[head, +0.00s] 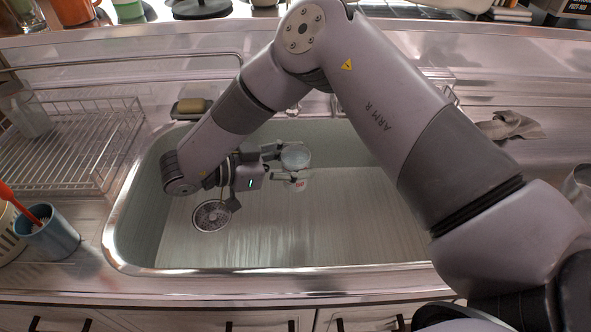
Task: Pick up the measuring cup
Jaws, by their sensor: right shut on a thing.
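The measuring cup (296,157) is a small clear vessel inside the sink, with a round rim and what look like red markings lower down. My right arm reaches in from the right and bends down into the sink. My right gripper (284,164) comes at the cup from the left and is shut on it, with fingers at its sides. Whether the cup touches the sink floor is hard to tell. My left gripper is not in view.
The metal sink (340,240) has a drain strainer (212,215) below my right wrist. A wire dish rack (70,150) stands left, with a blue cup (52,238) in front. A soap dish (190,108) sits at the back rim; a grey cloth (510,125) lies right.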

